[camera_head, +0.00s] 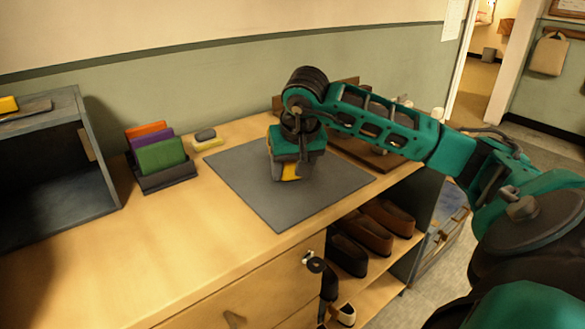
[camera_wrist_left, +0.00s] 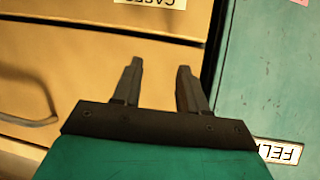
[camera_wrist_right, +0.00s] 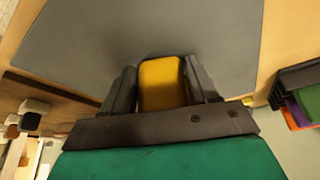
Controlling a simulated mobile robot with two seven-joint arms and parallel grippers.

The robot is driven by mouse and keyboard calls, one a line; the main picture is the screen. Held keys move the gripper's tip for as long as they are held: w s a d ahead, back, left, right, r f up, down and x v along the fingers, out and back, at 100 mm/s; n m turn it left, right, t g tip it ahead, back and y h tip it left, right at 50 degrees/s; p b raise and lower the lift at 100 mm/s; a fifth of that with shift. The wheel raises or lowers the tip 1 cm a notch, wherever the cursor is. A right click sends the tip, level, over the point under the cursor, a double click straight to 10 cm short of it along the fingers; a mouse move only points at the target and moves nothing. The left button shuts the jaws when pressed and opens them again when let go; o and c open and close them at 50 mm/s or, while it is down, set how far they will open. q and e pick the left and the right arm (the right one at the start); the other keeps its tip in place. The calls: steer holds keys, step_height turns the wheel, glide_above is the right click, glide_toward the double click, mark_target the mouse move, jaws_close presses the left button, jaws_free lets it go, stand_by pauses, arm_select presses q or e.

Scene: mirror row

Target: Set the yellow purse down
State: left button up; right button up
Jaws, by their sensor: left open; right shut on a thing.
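The yellow purse (camera_wrist_right: 162,84) is between the fingers of my right gripper (camera_wrist_right: 162,88) in the right wrist view. In the head view, my right gripper (camera_head: 292,172) points down over a dark grey mat (camera_head: 235,180), and a bit of the purse (camera_head: 290,172) shows below it. The gripper hides most of the purse. I cannot tell whether the purse touches the mat. My left gripper (camera_wrist_left: 158,88) is open and empty in the left wrist view, in front of a wooden drawer front (camera_wrist_left: 75,50) and a teal panel (camera_wrist_left: 260,80).
A rack with orange, purple and green wallets (camera_head: 160,155) stands left of the mat, beside a small yellow-and-grey item (camera_head: 206,138). A dark open box (camera_head: 60,170) stands further left. Shoes (camera_head: 378,228) sit on shelves below. The counter's front left (camera_head: 150,260) is clear.

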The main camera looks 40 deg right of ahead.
arm_select(q)
steer(key=shift+f, duration=0.1)
arm_select(e)
steer(key=o, duration=1.1)
steer(key=shift+o, duration=0.2)
steer(key=shift+r, duration=0.2)
arm_select(q)
steer(key=shift+s+a+r+p, duration=0.35)
steer(key=shift+a+p, duration=0.2)
steer(key=shift+p, duration=0.65)
arm_select(e)
steer(key=v, duration=1.1)
steer(key=shift+s+r, duration=0.25)
steer(key=shift+r, duration=0.1)
arm_select(q)
steer(key=shift+d+r, duration=0.1)
steer(key=shift+r, duration=0.05)
